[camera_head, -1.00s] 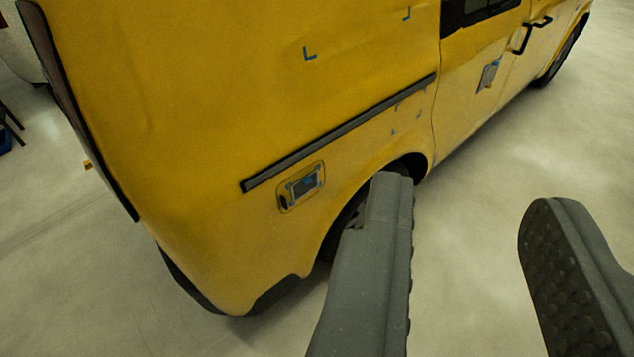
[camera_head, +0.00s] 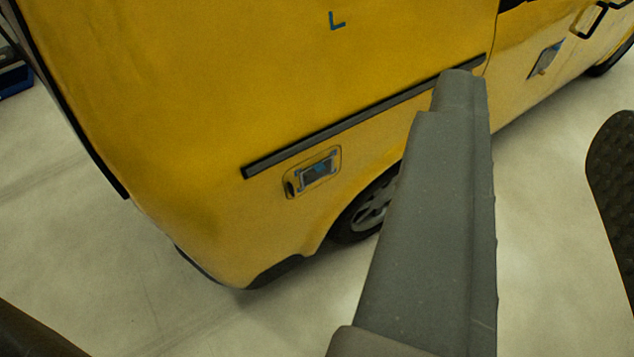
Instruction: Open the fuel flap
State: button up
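The fuel flap (camera_head: 313,173) is a small rounded panel low on the side of the yellow van (camera_head: 220,90), just below a dark trim strip and left of the rear wheel. It looks shut, flush with the body, with a dark recess at its left end and a grey and blue marked patch on it. My gripper (camera_head: 540,110) is open and empty, with its two grey fingers wide apart. The left finger covers part of the wheel arch and trim strip. The flap lies left of both fingers, apart from them.
The dark trim strip (camera_head: 365,115) runs along the van above the flap. The rear wheel (camera_head: 366,212) is partly hidden by my left finger. A second marked patch (camera_head: 544,60) and door handles (camera_head: 592,18) are further right. The pale floor beside the van is clear.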

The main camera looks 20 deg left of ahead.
jog(key=w+d+f+n+t+b, duration=0.15)
jog(key=w+f+b, duration=0.25)
jog(key=w+f, duration=0.9)
jog(key=w+a+f+n+y+b, duration=0.2)
jog(key=w+f+n+y+b, duration=0.15)
jog(key=w+f, duration=0.9)
jog(key=n+g+y+b, duration=0.5)
jog(key=g+y+b, duration=0.1)
jog(key=y, duration=0.5)
send_near(293, 190)
jog(key=b+x, duration=0.2)
jog(key=x, duration=0.6)
jog(key=shift+w+a+f+b, duration=0.1)
jog(key=shift+w+a+b, duration=0.1)
jog(key=shift+b, duration=0.1)
grip_shut()
